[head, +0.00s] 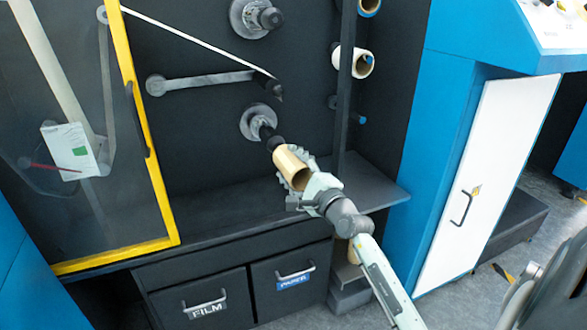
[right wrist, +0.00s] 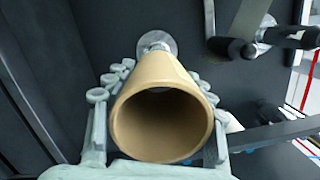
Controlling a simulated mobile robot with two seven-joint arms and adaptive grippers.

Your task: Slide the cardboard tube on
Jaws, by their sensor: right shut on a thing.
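The cardboard tube (head: 290,168) is tan and hollow, with its open end facing me in the head view. My right gripper (head: 297,163) is shut on it. In the right wrist view the tube (right wrist: 160,115) sits between the two fingers of the gripper (right wrist: 158,90). A dark spindle (head: 267,135) comes out of a round grey flange (head: 258,121) on the black machine wall. The tube's far end is in line with the spindle's tip and close to it. Whether the spindle is inside the tube is hidden. My left gripper is not in view.
A second spindle (head: 268,17) is above, and a grey lever arm (head: 200,82) reaches across the wall. A dark shelf (head: 220,215) with drawers is below. A yellow-framed door (head: 140,130) is at left.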

